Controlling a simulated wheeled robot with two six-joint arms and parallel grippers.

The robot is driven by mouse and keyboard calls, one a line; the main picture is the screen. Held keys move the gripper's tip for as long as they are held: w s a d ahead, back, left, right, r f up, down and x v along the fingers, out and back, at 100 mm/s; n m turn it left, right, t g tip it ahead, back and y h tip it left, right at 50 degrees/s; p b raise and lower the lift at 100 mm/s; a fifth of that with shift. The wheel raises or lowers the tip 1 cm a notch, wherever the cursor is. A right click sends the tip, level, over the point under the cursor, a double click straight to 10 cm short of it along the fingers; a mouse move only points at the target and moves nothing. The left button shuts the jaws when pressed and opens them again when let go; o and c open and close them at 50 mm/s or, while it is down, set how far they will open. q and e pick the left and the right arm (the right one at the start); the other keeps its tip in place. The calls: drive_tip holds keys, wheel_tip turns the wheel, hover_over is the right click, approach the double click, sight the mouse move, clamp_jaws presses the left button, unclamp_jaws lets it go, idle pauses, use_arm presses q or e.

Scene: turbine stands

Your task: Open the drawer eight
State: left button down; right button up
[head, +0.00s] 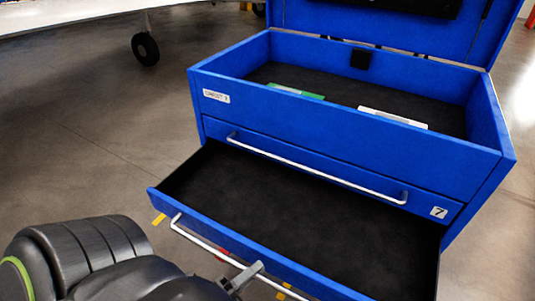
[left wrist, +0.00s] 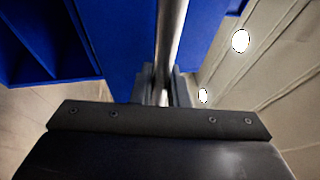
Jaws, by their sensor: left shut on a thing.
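A blue tool chest (head: 330,125) stands with its lid up. Under the closed drawer marked 7 (head: 438,212), a lower drawer (head: 290,215) is pulled well out and its dark inside looks empty. No number is visible on it. My left gripper (head: 243,277) is shut on the silver bar handle (head: 205,243) of this open drawer, near the middle of the bar. In the left wrist view the handle (left wrist: 172,40) runs between the fingers (left wrist: 162,88), beside the blue drawer front (left wrist: 118,45). My right gripper is not in view.
The top compartment holds a green item (head: 295,91) and a white item (head: 393,117). The closed drawer has its own silver handle (head: 310,170). A wheel (head: 145,48) stands behind at left. The grey floor (head: 80,130) left of the chest is clear.

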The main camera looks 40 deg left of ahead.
use_arm(q)
drive_tip(key=shift+s+d, duration=0.2)
drive_tip(key=shift+s, duration=0.6)
drive_tip(key=shift+s+d, duration=0.15)
drive_tip(key=shift+s, duration=0.65)
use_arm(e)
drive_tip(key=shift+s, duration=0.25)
use_arm(q)
drive_tip(key=c, duration=1.4)
unclamp_jaws()
